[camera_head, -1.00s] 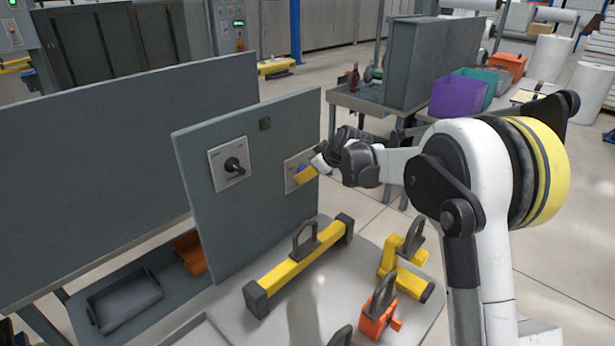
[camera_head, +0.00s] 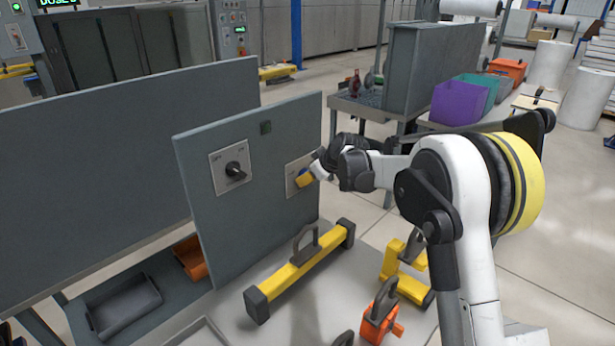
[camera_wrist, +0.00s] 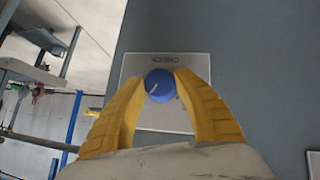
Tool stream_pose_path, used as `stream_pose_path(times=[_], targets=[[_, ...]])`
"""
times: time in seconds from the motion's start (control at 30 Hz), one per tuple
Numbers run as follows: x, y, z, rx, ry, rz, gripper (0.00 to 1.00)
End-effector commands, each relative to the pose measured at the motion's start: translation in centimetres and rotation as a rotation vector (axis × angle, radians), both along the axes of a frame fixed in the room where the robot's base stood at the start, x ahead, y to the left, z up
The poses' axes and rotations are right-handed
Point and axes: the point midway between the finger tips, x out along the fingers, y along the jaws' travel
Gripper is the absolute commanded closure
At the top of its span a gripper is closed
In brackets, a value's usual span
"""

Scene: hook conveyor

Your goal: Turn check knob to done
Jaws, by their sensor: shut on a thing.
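The check knob (camera_wrist: 160,86) is a round blue knob with a white pointer line, on a light square plate (camera_wrist: 190,66) in the wrist view. Lettering on the plate above it is too small to read surely. My gripper (camera_wrist: 160,98) has yellow fingers closed on the two sides of the blue knob. The head view shows my gripper (camera_head: 305,177) at the right-hand plate (camera_head: 293,168) of the grey upright panel (camera_head: 255,208); the knob is mostly hidden there by the fingers.
A black knob (camera_head: 235,171) sits on another plate to the left on the same panel. A yellow bar with a handle (camera_head: 300,265), a yellow bracket part (camera_head: 405,268) and an orange part (camera_head: 380,318) lie on the table below. Purple and teal bins stand behind my arm.

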Motion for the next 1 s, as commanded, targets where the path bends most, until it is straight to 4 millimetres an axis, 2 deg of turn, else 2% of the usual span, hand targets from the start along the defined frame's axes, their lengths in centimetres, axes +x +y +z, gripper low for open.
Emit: stream_pose_path(times=[0.7,1.0], targets=[[0.16,-0.19,0.02,0.295,0.298,-0.001,0.93],[0.13,-0.12,-0.04,0.35,0.355,0.001,0.93]])
